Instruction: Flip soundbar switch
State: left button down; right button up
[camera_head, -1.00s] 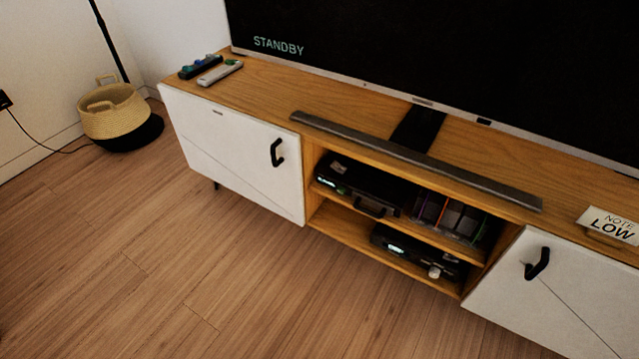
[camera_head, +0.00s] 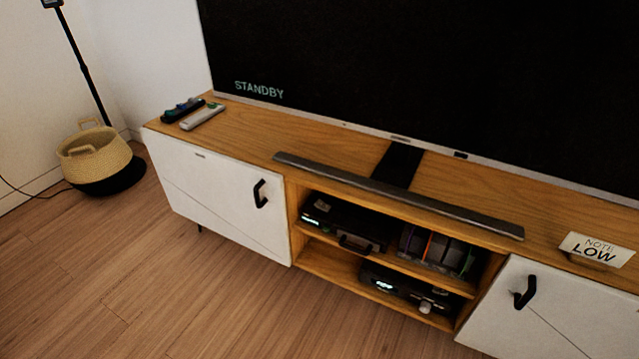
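The soundbar (camera_head: 400,195) is a long, thin dark grey bar along the front edge of the wooden TV cabinet top (camera_head: 300,136), in front of the TV stand. I cannot make out a switch on it at this distance. The TV (camera_head: 430,85) above it is dark and reads "STANDBY" at its lower left. A card (camera_head: 597,249) at the right end of the cabinet top reads "NOTE LOW". Neither of my grippers is in view.
White doors with black handles (camera_head: 260,193) flank open shelves holding a black player (camera_head: 345,224), a disc rack (camera_head: 436,250) and a lower device (camera_head: 403,289). Remotes (camera_head: 202,117) lie at the left end. A woven basket (camera_head: 93,157) stands left. The floor in front is clear.

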aim_at(437, 290)
jog(key=z, duration=1.05)
